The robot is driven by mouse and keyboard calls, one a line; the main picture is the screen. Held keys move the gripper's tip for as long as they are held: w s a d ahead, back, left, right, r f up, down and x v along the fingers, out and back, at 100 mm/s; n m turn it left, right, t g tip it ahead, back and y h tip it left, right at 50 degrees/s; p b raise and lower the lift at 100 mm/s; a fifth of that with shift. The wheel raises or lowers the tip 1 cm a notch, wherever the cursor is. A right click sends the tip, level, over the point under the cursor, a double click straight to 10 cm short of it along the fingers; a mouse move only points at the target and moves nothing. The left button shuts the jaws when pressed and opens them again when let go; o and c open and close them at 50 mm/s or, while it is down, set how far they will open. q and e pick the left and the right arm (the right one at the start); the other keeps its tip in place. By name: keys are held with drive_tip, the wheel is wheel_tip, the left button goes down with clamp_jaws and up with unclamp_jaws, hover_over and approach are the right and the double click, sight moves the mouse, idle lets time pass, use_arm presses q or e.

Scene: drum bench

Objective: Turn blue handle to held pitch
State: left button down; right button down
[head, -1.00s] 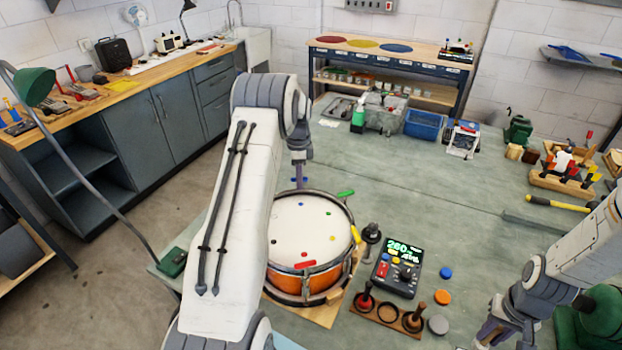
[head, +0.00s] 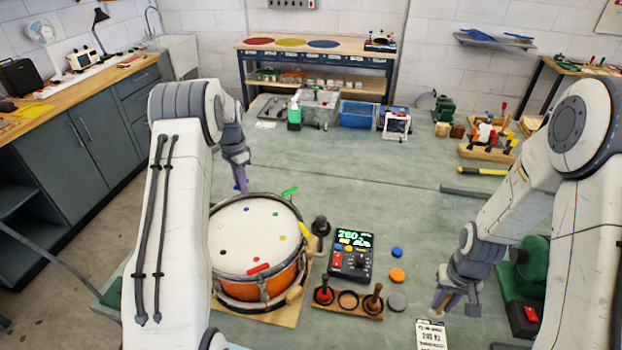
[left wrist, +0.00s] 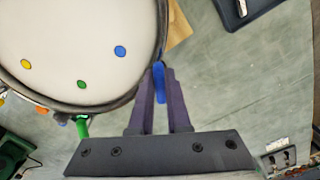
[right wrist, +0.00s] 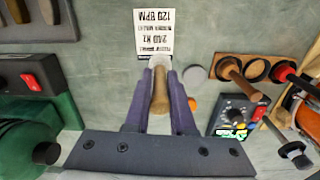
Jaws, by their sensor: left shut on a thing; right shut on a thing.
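The drum (head: 255,238) has an orange shell and a white head with small coloured dots around it. Its blue handle (left wrist: 160,85) sits at the rim, and my left gripper (left wrist: 159,78) is shut on it; in the head view only a sliver of the blue shows at the far left of the rim. The tuner box (head: 351,258) beside the drum has a lit green display that appears to read 260. My right gripper (right wrist: 160,75) is shut on a wooden-handled tool (right wrist: 160,95), held over the bench to the right of the tuner; its head is partly hidden.
Green (head: 290,191), yellow (head: 306,231) and red (head: 258,268) handles lie around the rim. A wooden rack (head: 347,309) holds two tools and has an empty ring. A printed card (head: 431,335) lies near my right gripper. The bench behind the drum is mostly clear.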

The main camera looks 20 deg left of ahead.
sight(438, 311)
use_arm(q)
drive_tip(key=shift+r+n, duration=0.1)
drive_tip(key=shift+n, duration=2.1)
use_arm(e)
drive_tip(key=shift+f, duration=0.15)
use_arm(q)
drive_tip(key=c, duration=0.9)
unclamp_jaws()
use_arm(e)
wheel_tip(438, 311, down, 3)
drive_tip(key=b, duration=0.3)
use_arm(q)
drive_tip(key=shift+r, duration=6)
